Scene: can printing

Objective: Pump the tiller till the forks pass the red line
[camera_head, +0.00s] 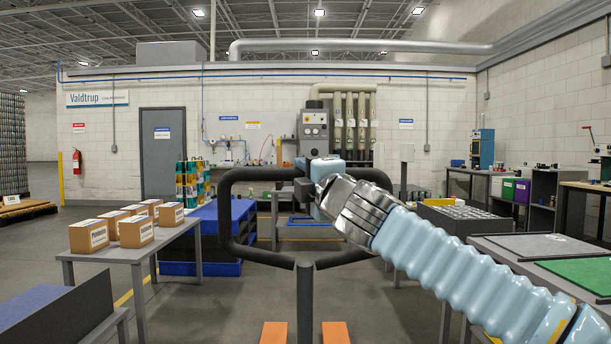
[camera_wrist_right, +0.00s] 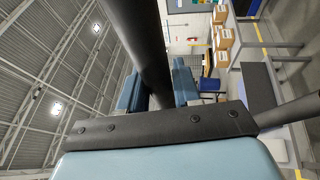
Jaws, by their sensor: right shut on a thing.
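The tiller (camera_head: 305,290) stands upright in front of me, a dark post topped by a wide black loop handle (camera_head: 232,215). My right gripper (camera_head: 318,172) is shut on the top bar of the handle, near its middle. In the right wrist view the dark bar (camera_wrist_right: 148,45) runs between the blue fingers (camera_wrist_right: 158,98). Two orange forks (camera_head: 274,333) show at the bottom of the head view, one on each side of the post, cut off by the frame edge. I see no red line. My left gripper is out of view.
A grey table with several cardboard boxes (camera_head: 136,232) stands at the left. A blue pallet-like stack (camera_head: 200,268) is behind it. Workbenches with a green mat (camera_head: 585,275) stand at the right. Grey floor shows around the post.

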